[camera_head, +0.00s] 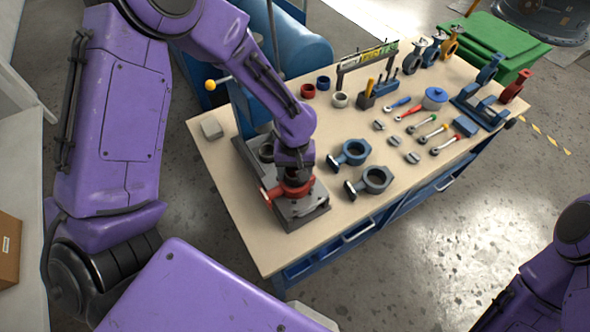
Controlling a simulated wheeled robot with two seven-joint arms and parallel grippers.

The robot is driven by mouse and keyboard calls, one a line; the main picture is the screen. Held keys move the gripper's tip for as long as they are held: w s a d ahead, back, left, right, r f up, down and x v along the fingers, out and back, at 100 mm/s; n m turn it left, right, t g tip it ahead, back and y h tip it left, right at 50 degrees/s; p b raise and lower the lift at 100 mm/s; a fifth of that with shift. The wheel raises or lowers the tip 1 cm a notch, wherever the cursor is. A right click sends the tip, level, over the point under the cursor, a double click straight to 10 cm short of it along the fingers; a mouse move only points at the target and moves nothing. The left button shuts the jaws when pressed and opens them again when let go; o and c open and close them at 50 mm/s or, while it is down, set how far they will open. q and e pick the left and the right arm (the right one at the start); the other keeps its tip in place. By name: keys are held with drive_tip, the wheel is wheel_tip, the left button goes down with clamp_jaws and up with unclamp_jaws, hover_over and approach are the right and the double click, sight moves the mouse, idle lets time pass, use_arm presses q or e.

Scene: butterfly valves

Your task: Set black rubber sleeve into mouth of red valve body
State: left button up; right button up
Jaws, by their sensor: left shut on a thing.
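The red valve body (292,191) sits on a grey fixture (302,211) near the table's front left corner. My left gripper (295,168) reaches down from above, right over the valve body's mouth. It is shut on a small dark thing, which looks like the black rubber sleeve (296,177), at or just above the mouth. The jaws cover much of it, so I cannot tell whether it is inside the mouth or how deep. My right arm shows at the lower right, but its gripper is out of view.
Two blue valve bodies (350,153) (376,180) lie to the right of the fixture. Tools and handles cover the table's right side. The wooden tabletop (262,240) is bare at front left.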

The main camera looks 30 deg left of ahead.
use_arm(q)
drive_tip(key=shift+r, duration=0.1)
drive_tip(key=shift+p, duration=0.35)
drive_tip(key=shift+f, duration=0.45)
drive_tip(key=shift+s+f, duration=0.25)
drive_tip(key=shift+s, duration=0.05)
